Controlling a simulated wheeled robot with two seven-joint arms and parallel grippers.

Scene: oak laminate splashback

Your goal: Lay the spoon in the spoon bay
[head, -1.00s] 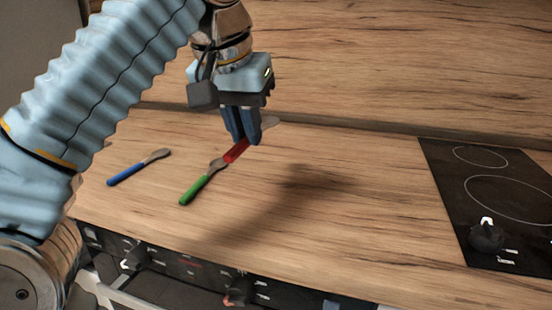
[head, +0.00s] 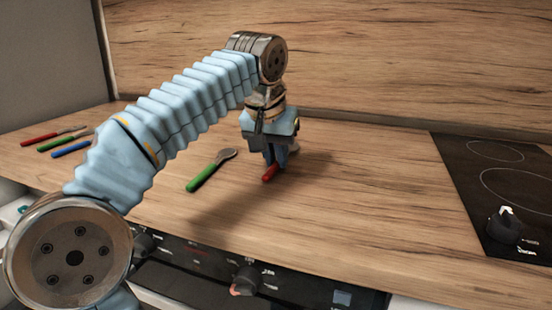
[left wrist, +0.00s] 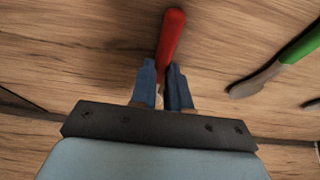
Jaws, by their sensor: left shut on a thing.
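My left gripper (head: 274,163) is shut on a red-handled utensil (head: 269,173). In the head view only part of the red handle shows below the fingers. Its metal end is hidden, so I cannot tell its shape. In the left wrist view the red handle (left wrist: 171,36) sticks out beyond the blue fingers (left wrist: 162,92). A green-handled utensil (head: 206,176) with a widened metal end, like a spoon, lies on the counter left of the gripper. Its green handle (left wrist: 302,44) also shows in the left wrist view. No spoon bay can be made out. My right gripper is not in view.
Red-handled (head: 39,139), green-handled (head: 52,145) and blue-handled (head: 71,150) utensils lie side by side on the counter at the far left. A black hob (head: 480,180) is at the right. The wooden counter (head: 365,205) between gripper and hob is clear. A splashback (head: 400,65) stands behind.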

